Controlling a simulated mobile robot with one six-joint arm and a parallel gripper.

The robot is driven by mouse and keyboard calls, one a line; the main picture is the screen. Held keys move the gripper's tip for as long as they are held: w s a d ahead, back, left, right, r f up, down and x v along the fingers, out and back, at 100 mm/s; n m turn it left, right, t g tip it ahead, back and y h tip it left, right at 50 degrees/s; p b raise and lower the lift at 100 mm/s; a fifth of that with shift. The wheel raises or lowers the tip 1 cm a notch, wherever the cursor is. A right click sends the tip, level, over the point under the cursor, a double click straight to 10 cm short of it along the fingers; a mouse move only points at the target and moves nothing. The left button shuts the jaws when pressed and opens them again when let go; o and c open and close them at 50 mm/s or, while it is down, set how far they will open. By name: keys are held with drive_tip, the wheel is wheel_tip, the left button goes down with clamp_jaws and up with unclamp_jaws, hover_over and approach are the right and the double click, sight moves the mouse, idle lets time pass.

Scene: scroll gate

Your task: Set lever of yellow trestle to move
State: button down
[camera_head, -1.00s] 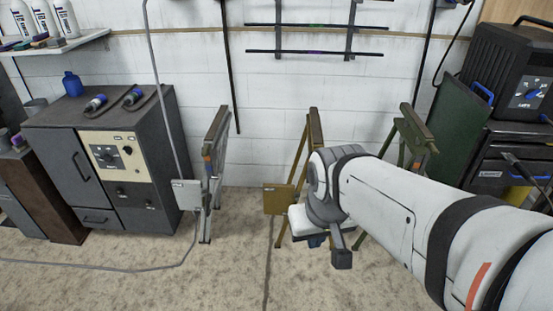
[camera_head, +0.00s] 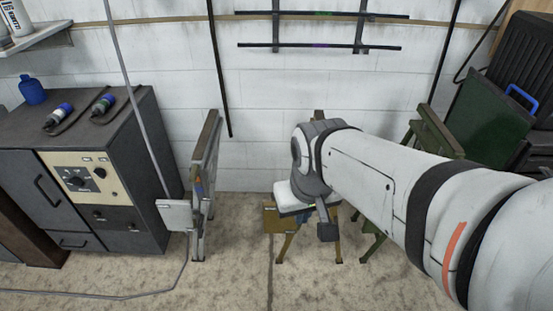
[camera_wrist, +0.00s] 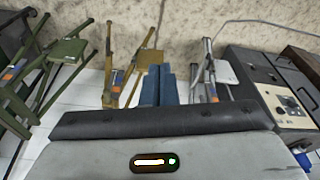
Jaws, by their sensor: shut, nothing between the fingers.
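The yellow trestle stands against the wall in the head view, mostly hidden behind my arm; its yellow plate (camera_head: 278,219) and lower legs show. In the wrist view the yellow trestle (camera_wrist: 136,52) is left of my fingers, with its plate (camera_wrist: 149,57) just beside them in the picture. A small orange and blue-grey fitting (camera_wrist: 117,79) is on its frame; I cannot make out the lever's position. My gripper (camera_wrist: 158,72) is shut and empty, its two blue fingers together. It appears apart from the trestle, though the depth is hard to judge.
A grey trestle (camera_head: 205,165) with a pale plate (camera_head: 175,214) stands left of the yellow one. A green trestle (camera_head: 432,130) stands to the right. A dark cabinet (camera_head: 110,150) is at the left. A hose lies across the floor, otherwise open in front.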

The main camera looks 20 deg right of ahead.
drive_tip(key=w+d+f+m+t+h+b, duration=0.1)
drive_tip(key=w+d+f+m+t+b, duration=0.15)
drive_tip(key=w+d+f+b, duration=0.5)
drive_tip(key=w+d+f+m+t+b, duration=0.2)
drive_tip(key=w+f+m, duration=0.1)
drive_tip(key=w+f, duration=0.85)
drive_tip(key=w+d+f+m+t+h+b, duration=0.1)
drive_tip(key=w+d+f+m+t+b, duration=0.3)
drive_tip(key=w+f, duration=0.6)
drive_tip(key=d+f+m+t+y+b, duration=0.1)
drive_tip(key=d+f+m+b, duration=0.3)
drive_tip(key=f, duration=0.7)
drive_tip(key=d+f+t+y+b, duration=0.1)
drive_tip(key=d+f+t+b, duration=0.1)
drive_tip(key=f+b, duration=0.6)
drive_tip(key=s+f+m+t+b, duration=0.1)
drive_tip(key=s+f+m+t, duration=0.1)
drive_tip(key=f, duration=0.5)
drive_tip(key=s+d+f+m+t+b, duration=0.1)
drive_tip(key=s+f+m, duration=0.3)
drive_tip(key=f, duration=0.4)
drive_tip(key=shift+d+f+m+t+h+b, duration=0.2)
drive_tip(key=shift+d+m+t+h+b, duration=0.2)
drive_tip(key=shift+t, duration=0.25)
drive_tip(key=shift+w+a, duration=0.1)
drive_tip(key=shift+a, duration=0.05)
